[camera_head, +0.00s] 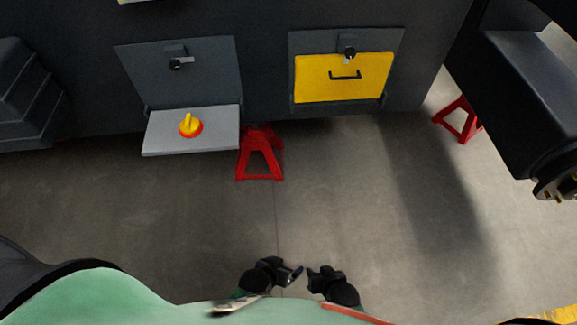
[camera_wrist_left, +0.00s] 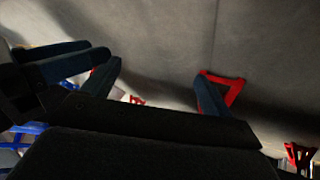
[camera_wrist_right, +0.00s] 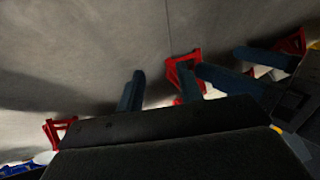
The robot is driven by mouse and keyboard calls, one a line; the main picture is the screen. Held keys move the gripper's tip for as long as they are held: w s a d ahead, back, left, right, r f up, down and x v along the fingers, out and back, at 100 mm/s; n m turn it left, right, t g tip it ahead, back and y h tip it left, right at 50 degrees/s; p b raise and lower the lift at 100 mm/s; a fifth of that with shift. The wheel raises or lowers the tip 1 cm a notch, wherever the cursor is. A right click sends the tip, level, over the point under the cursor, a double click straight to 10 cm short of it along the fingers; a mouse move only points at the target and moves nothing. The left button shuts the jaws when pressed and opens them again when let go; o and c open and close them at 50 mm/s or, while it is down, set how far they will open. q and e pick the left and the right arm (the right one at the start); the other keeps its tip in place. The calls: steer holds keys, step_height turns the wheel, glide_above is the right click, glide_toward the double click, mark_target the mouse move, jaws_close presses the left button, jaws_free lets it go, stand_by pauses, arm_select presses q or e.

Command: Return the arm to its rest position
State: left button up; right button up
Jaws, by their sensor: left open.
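My left gripper (camera_head: 292,273) and my right gripper (camera_head: 312,272) are side by side at the bottom middle of the head view, close to my body and a small gap apart. In the left wrist view the left gripper (camera_wrist_left: 155,90) has its fingers well apart, with nothing between them. In the right wrist view the right gripper (camera_wrist_right: 163,90) also shows spread fingers with nothing held. Each wrist view shows part of the opposite gripper at its side. Both are over bare floor, away from the chassis.
The dark chassis (camera_head: 266,60) spans the top. On its lowered grey flap (camera_head: 160,138) sits a yellow-and-red knob (camera_head: 190,126). A closed yellow panel (camera_head: 315,85) is to the right. Red stands (camera_head: 260,158) support it. The floor (camera_head: 340,200) between is clear.

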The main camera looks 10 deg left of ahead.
arm_select(q)
steer(key=s+a+r+g+p, duration=0.1)
steer(key=a+r+p, duration=0.1)
steer(key=r, duration=0.8)
steer(key=s+a+r+g+y+p, duration=0.1)
steer(key=a+r+p, duration=0.2)
steer(key=r, duration=0.7)
steer(key=s+a+r+g+y+p, duration=0.1)
steer(key=r+p, duration=0.4)
steer(key=r, duration=0.5)
steer(key=shift+s+a+g+p, duration=0.35)
steer(key=shift+a+g, duration=0.25)
steer(key=shift+a, duration=0.55)
arm_select(e)
steer(key=s+d+r+g+h, duration=0.1)
steer(key=d+r, duration=0.3)
steer(key=r, duration=1.1)
steer(key=s+d+r+g+h, duration=0.1)
steer(key=s+d+r+g, duration=0.1)
steer(key=r, duration=1.3)
steer(key=shift+d+r+g, duration=0.25)
steer(key=shift+d+g, duration=0.25)
steer(key=shift+d, duration=0.7)
